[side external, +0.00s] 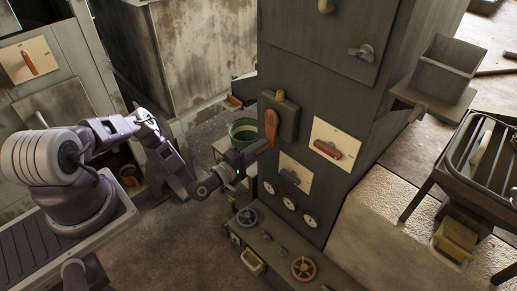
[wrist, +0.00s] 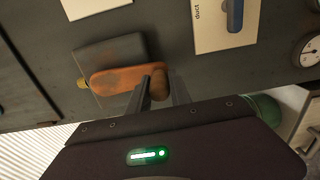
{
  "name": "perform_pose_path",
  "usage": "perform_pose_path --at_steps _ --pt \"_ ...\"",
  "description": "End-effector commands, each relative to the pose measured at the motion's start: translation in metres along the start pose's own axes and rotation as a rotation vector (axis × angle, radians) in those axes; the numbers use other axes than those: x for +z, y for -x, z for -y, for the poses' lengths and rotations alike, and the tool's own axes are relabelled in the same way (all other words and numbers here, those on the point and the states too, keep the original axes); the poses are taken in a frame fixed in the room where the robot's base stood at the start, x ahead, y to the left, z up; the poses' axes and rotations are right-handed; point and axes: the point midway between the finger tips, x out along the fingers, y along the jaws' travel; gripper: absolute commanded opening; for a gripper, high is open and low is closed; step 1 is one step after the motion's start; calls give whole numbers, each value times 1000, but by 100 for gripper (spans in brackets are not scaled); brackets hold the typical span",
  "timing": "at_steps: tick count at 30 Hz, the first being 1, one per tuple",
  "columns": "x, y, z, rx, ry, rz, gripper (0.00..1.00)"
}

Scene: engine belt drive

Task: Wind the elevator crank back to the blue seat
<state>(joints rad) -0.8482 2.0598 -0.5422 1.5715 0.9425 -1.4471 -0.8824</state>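The elevator crank (side external: 271,125) is an orange, worn arm on a dark box (side external: 288,115) on the front of the grey cabinet. In the side view it hangs down from near a yellow stud (side external: 280,95). In the wrist view the crank (wrist: 115,79) lies across the picture, with a brown knob (wrist: 160,84) at its right end. My gripper (wrist: 161,88) has one finger on each side of that knob, close against it. In the side view my gripper (side external: 262,148) is at the crank's lower end. I cannot make out a blue seat at the crank.
A cream panel marked "duct" (wrist: 212,35) with a blue lever (wrist: 235,15) is below the crank in the side view (side external: 289,178). A red-handled panel (side external: 334,148) is to the right. A green bucket (side external: 242,132) stands behind my gripper.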

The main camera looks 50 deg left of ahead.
Motion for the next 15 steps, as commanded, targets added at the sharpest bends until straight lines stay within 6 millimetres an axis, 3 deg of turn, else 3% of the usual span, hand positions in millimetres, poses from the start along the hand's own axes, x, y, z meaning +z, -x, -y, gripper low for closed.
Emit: perform_pose_path --at_steps 1,3,11,15 --pt "2 1 1 -3 2 4 35" --pt "1 1 1 -2 1 3 45" --pt "0 0 0 1 -1 -1 45" --pt "0 17 0 -2 0 1 45"
